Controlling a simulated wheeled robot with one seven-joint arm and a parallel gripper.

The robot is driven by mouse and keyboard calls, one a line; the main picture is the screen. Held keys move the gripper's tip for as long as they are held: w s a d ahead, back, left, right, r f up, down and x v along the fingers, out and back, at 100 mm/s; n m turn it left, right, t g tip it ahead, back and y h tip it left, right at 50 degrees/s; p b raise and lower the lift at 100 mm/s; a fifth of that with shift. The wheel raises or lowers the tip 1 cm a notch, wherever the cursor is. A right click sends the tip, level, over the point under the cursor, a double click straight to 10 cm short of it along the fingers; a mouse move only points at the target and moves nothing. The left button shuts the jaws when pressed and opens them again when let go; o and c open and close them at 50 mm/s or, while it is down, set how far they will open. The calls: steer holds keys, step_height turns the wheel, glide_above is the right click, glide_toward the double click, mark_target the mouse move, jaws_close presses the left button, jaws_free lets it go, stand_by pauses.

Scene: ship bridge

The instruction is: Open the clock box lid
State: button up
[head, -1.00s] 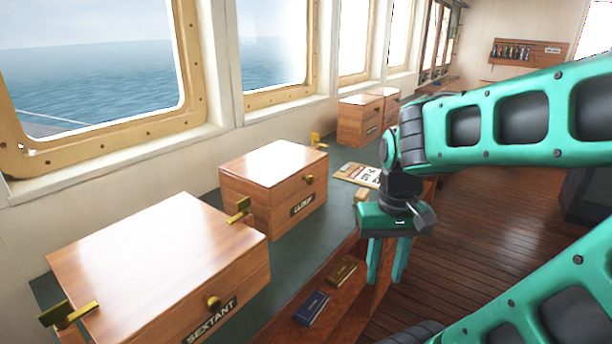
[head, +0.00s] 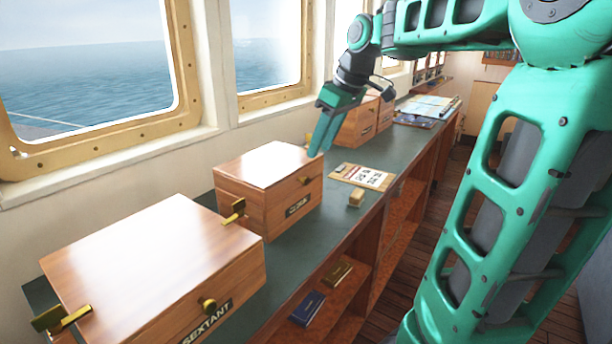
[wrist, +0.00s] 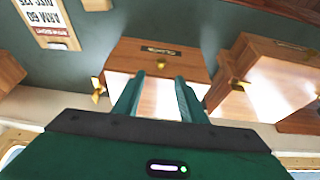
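The clock box (head: 268,190) is a wooden box with a glossy top, a brass knob (head: 306,181) and a dark, hard-to-read label on its front. Its lid looks closed. A brass tab (head: 308,138) at its far right side is partly hidden by my gripper. My gripper (head: 318,150) is above the box's far right corner, fingers pointing down. In the wrist view my gripper (wrist: 160,84) has its two fingers apart with nothing held between them. That view shows the box front (wrist: 150,52), its knob and a brass tab (wrist: 97,88) left of the fingers.
The larger sextant box (head: 150,255) stands nearer, with brass tabs at its sides. More wooden boxes (head: 357,125) stand behind my gripper. Windows line the left wall.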

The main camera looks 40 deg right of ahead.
steer(key=x, duration=1)
steer(key=shift+f, duration=0.2)
